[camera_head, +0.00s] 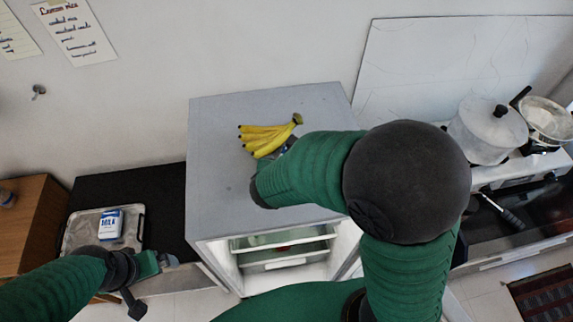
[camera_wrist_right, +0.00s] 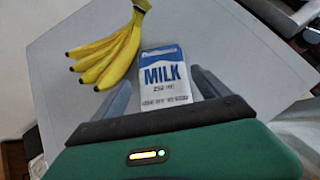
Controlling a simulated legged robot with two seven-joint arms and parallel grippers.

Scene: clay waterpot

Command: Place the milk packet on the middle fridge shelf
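A blue-and-white milk packet (camera_wrist_right: 165,75) lies on the fridge top in the right wrist view, beside the bananas. My right gripper (camera_wrist_right: 160,85) is open, with one finger on each side of this packet and narrow gaps showing. In the head view my right gripper is mostly hidden by my own arm. A second milk packet (camera_head: 110,225) sits on a tray (camera_head: 134,243) at the left. My left gripper (camera_head: 153,280) is near the tray's front; its finger state is unclear. The fridge (camera_head: 215,150) shows an open front with interior shelves (camera_head: 285,250), partly hidden by my arm.
Yellow bananas (camera_head: 268,136) lie on the fridge top. A dark counter (camera_head: 155,190) and a brown wooden cabinet (camera_head: 28,220) stand left. A white pot (camera_head: 487,132) and a pan (camera_head: 545,118) stand right. The left part of the fridge top is clear.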

